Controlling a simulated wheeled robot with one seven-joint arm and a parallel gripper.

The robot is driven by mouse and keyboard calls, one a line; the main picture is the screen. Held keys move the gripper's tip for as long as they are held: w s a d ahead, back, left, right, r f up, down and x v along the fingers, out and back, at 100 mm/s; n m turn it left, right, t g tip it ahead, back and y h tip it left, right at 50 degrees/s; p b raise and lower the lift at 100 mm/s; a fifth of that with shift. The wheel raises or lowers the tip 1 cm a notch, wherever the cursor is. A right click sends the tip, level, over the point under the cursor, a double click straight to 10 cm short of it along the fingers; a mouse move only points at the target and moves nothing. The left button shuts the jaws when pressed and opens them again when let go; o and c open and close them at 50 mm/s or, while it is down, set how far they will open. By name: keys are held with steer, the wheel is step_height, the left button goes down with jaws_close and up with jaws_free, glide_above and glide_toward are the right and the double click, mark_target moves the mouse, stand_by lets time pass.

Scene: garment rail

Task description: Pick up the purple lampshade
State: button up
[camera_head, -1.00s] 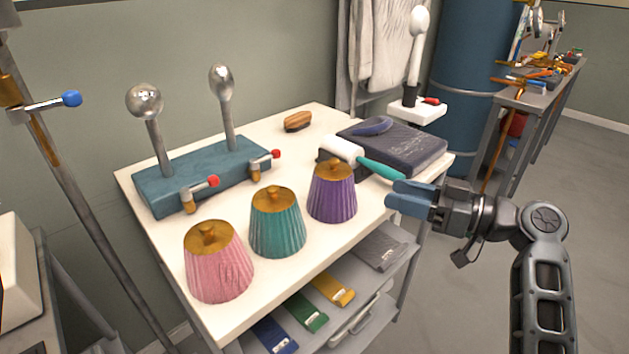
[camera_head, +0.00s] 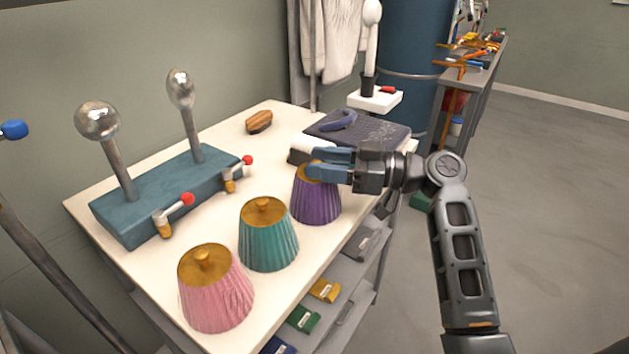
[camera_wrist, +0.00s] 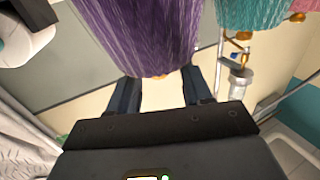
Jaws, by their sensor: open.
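The purple lampshade (camera_head: 316,203) stands upright on the white table, with pleated sides and a brass-coloured top partly hidden by my gripper. My gripper (camera_head: 310,162) is at the top of this lampshade, reaching in from the right, with its blue fingers open. In the wrist view the purple lampshade (camera_wrist: 145,35) fills the upper middle. There the gripper's two fingers (camera_wrist: 160,95) are spread apart, one toward each side of the lampshade's top. I cannot tell whether they touch it.
A teal lampshade (camera_head: 268,235) and a pink one (camera_head: 215,290) stand in a row to the left. Behind them is a blue block (camera_head: 165,195) with metal-ball posts and red-knobbed levers. A dark folded item (camera_head: 375,135), a white-headed tool (camera_head: 308,148) and a brush (camera_head: 259,121) lie behind.

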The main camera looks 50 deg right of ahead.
steer(key=shift+x, duration=0.85)
jaws_close()
